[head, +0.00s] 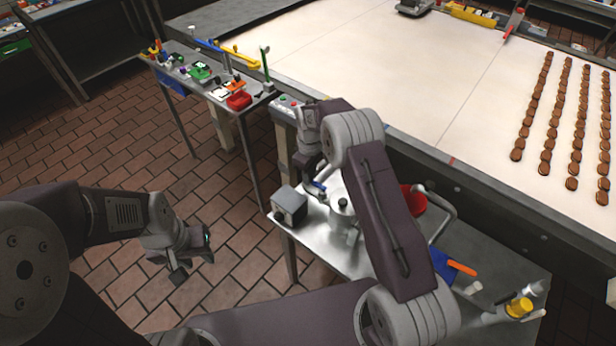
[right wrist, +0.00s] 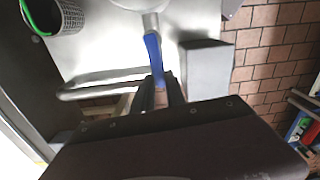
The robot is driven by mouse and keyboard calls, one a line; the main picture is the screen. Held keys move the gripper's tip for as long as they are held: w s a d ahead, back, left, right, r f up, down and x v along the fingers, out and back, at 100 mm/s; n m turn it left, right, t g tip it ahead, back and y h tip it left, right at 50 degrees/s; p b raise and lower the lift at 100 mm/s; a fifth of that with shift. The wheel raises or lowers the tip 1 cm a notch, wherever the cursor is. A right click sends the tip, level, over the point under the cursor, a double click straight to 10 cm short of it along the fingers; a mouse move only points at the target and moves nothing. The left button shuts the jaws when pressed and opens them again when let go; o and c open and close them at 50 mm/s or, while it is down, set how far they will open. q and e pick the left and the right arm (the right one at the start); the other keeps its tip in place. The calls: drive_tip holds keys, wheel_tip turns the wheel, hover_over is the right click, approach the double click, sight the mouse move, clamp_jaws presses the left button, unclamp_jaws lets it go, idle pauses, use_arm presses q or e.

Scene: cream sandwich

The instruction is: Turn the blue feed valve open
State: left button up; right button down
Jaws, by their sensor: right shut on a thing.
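The blue feed valve handle (head: 317,187) shows beside the metal canister (head: 342,205) on the steel side table. In the right wrist view the blue handle (right wrist: 153,55) runs from a metal fitting down between my right gripper's fingers. My right gripper (head: 310,182) is shut on the handle; in the right wrist view its fingertips (right wrist: 160,92) sit at the handle's near end. The handle's end between the fingers is partly hidden. My left gripper (head: 190,260) hangs over the tiled floor at the left, away from the valve; its finger gap is unclear.
A grey box (head: 289,205) stands left of the canister. A red container (head: 414,200) and a blue item (head: 440,262) with an orange handle lie to the right. The conveyor (head: 400,80) with rows of brown biscuits runs behind. A tool bench (head: 195,80) stands at back left.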

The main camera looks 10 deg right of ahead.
drive_tip(key=shift+w+d+m, duration=0.15)
drive_tip(key=shift+w+m, duration=0.05)
drive_tip(key=shift+m, duration=0.2)
drive_tip(key=c, duration=1.4)
unclamp_jaws()
drive_tip(key=shift+o, duration=0.2)
wheel_tip(320, 180, up, 9)
drive_tip(key=b, duration=0.1)
drive_tip(key=shift+r, duration=0.15)
